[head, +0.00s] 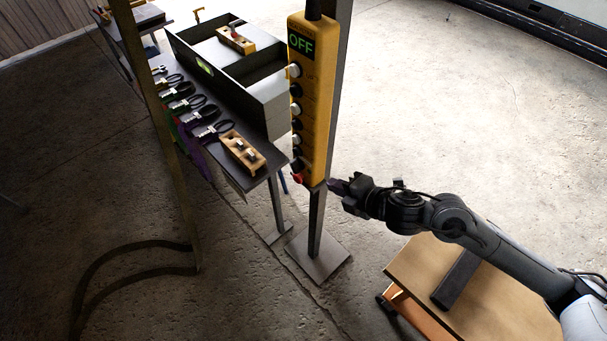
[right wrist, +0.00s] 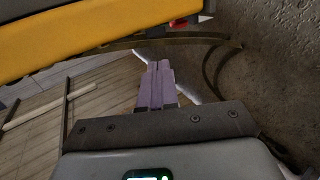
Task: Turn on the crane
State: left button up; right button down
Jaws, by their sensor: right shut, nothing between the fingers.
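The crane's yellow control pendant (head: 312,100) hangs upright in front of a grey post. Its green display reads OFF. A column of white and black buttons runs down its left side, with a red button (head: 298,178) at the bottom. My right gripper (head: 332,185) is shut and empty, just right of the pendant's lower end; I cannot tell whether it touches. In the right wrist view its purple fingers (right wrist: 156,85) are together, and the pendant's yellow body (right wrist: 90,35) crosses the top left. My left gripper is out of view.
A grey workbench (head: 262,172) with a divided bin (head: 262,110), several pliers-like tools and wooden blocks stands left of the pendant. The post's base plate (head: 318,258) is on the floor. A wooden-topped cart (head: 420,262) is below my right arm. Floor to the right is clear.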

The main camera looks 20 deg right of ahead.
dwell(0.3)
send_near(297, 171)
jog(key=x, duration=0.7)
dwell(0.5)
